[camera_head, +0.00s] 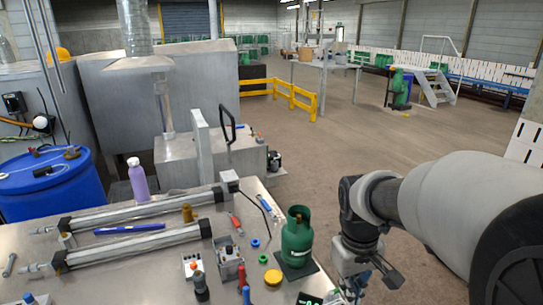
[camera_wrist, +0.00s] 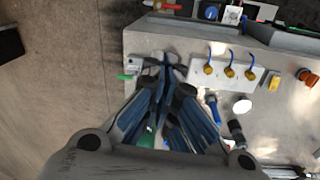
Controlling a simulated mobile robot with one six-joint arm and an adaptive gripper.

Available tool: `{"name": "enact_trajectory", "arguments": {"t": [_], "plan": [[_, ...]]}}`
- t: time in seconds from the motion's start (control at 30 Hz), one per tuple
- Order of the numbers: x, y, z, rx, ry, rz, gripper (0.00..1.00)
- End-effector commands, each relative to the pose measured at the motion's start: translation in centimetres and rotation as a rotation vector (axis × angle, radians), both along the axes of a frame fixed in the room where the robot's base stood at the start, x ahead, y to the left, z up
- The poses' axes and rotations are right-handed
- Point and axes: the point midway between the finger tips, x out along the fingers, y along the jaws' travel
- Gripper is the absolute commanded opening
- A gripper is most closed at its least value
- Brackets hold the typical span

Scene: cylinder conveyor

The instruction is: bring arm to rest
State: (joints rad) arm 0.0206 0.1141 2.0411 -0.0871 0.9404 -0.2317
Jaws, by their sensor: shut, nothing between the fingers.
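My gripper (camera_head: 372,278) hangs at the right edge of the grey workbench (camera_head: 160,285) in the head view, below my arm, which comes in from the right. In the wrist view my gripper (camera_wrist: 165,65) has its blue and dark fingers closed together, with nothing held between them. A green gas cylinder (camera_head: 297,243) stands upright on a dark plate on the bench, to the left of my gripper and apart from it. In the wrist view a patch of green shows between the finger linkages; what it belongs to is unclear.
A blue drum (camera_head: 50,185) stands at left. A yellow barrier (camera_head: 295,98) and another green cylinder (camera_head: 400,90) stand farther back. Open floor (camera_head: 350,140) lies beyond the bench.

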Motion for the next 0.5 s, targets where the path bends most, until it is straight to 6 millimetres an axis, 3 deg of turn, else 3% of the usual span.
{"name": "enact_trajectory", "arguments": {"t": [0.23, 0.5], "plan": [[-7.7, 1.2, 1.6, 0.043, -0.17, -0.108, 0.0], [-14.9, 2.1, -0.2, 0.101, -0.318, -0.208, 0.0]]}}
